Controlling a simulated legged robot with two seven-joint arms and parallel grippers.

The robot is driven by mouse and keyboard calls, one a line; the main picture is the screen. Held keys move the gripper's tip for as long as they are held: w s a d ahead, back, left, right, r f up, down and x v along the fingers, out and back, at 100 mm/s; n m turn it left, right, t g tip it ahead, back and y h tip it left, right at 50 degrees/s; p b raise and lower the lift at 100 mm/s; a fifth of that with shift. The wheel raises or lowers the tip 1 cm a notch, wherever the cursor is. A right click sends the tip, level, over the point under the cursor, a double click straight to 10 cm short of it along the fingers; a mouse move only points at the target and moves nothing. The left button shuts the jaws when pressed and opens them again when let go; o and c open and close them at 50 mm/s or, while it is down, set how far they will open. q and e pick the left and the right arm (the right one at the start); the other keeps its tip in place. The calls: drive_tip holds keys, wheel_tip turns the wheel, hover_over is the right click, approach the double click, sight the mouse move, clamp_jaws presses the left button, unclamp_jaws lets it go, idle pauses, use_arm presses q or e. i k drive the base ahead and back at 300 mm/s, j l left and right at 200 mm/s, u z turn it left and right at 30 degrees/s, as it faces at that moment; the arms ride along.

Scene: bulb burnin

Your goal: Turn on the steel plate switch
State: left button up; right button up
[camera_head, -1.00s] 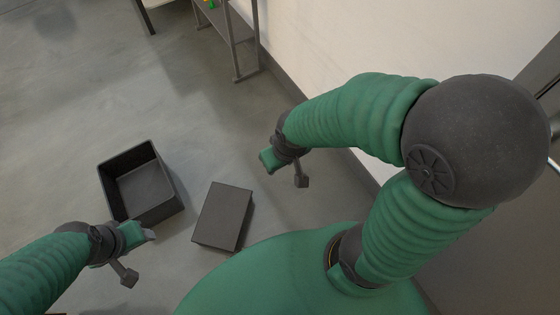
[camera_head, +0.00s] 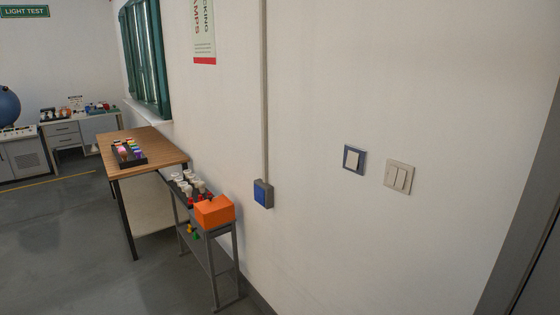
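Three switch-like fittings are on the white wall. One has a dark blue-grey frame and a single pale rocker (camera_head: 354,159). To its right and slightly lower is a light grey-beige plate with several narrow rockers (camera_head: 399,177). Farther left, a blue-faced grey box (camera_head: 263,194) sits at the bottom of a vertical conduit. I cannot tell for sure which plate is steel, nor whether any rocker is on or off. Neither gripper shows in the current head view.
A narrow metal stand (camera_head: 213,262) against the wall holds an orange box (camera_head: 214,211) and several bulbs. Behind it is a wooden-topped table (camera_head: 165,153) with a dark tray. A grey door-like edge (camera_head: 520,235) is at the right. Open floor lies at left.

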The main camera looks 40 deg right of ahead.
sight(352, 159)
drive_tip(key=z, duration=1.65)
